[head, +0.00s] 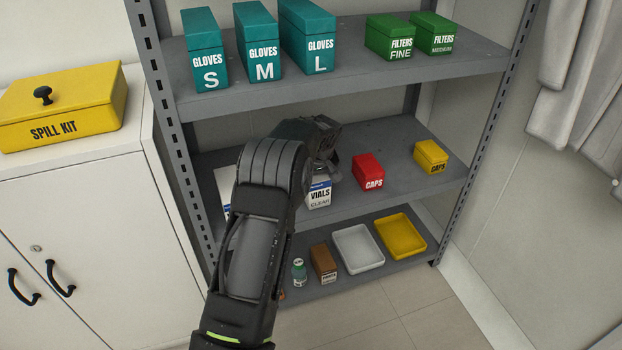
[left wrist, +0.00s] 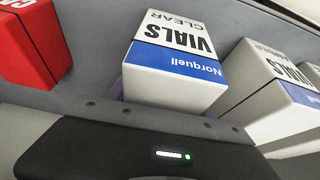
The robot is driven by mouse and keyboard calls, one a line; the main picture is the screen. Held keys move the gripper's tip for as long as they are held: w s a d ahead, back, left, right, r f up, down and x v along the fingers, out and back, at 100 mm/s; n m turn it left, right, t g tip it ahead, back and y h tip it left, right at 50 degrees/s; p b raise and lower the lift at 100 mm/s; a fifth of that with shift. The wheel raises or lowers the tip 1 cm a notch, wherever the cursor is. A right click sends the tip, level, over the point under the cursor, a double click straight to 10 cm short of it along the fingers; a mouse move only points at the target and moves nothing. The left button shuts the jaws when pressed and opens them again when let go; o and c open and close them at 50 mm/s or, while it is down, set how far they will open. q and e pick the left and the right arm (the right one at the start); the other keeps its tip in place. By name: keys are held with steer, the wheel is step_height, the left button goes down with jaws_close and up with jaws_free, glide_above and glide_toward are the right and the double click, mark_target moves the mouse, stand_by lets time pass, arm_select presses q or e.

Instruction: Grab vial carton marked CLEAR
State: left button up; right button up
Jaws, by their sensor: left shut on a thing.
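The white vial carton marked CLEAR (head: 319,196), with a blue Norquell band, is at the middle shelf, left of the red caps box. In the left wrist view the same carton (left wrist: 176,60) is upside down in the picture, close against my gripper's dark body. My left gripper (head: 328,168) is at the carton's top and shut on it; its fingertips are mostly hidden. I cannot tell whether the carton's base touches the shelf. My right gripper is not in view.
Another white vials carton (left wrist: 270,85) stands close beside it. A red caps box (head: 368,172) and yellow caps box (head: 431,157) are to the right. The upper shelf (head: 350,70) is above my arm. Trays, a small bottle and a brown box sit below.

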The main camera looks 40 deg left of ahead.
arm_select(q)
jaws_close()
steer(key=shift+w+r, duration=0.1)
steer(key=shift+r, duration=0.1)
steer(key=shift+r, duration=0.5)
steer(key=p+v, duration=0.1)
steer(key=v, duration=0.1)
steer(key=shift+r, duration=0.25)
steer(key=s+d+p, duration=0.1)
steer(key=s+d, duration=0.8)
steer(key=d, duration=0.5)
steer(key=shift+s+d, duration=0.2)
steer(key=shift+s, duration=0.15)
steer(key=shift+f, duration=0.15)
